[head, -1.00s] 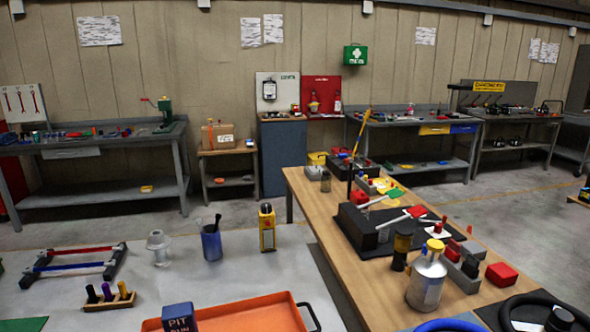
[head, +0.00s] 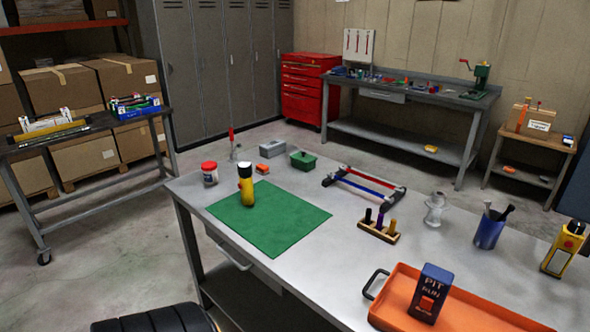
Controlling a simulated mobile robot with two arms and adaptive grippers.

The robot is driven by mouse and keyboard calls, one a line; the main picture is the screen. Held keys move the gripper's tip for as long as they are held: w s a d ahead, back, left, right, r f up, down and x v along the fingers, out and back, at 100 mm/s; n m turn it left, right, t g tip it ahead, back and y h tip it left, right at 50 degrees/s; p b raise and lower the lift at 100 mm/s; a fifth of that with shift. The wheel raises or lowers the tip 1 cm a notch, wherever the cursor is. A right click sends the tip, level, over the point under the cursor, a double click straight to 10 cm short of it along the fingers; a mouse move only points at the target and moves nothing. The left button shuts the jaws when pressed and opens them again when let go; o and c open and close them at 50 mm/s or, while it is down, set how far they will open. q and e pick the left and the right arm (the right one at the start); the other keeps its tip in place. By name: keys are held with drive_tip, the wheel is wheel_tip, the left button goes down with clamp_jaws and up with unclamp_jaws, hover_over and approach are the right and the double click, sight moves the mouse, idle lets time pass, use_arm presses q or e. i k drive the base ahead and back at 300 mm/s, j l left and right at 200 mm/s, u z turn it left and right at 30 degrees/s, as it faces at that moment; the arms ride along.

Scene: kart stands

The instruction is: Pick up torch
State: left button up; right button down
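Neither of my grippers is in the head view.
A red-lidded jar (head: 210,174) stands left of the torch. Behind it are an orange block (head: 271,148), a grey box (head: 318,161) and a green box (head: 303,160). An orange tray (head: 460,312) holds a blue box (head: 431,292). The mat is otherwise clear.

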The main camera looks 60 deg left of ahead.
sight(245, 168)
drive_tip(key=u, duration=2.1)
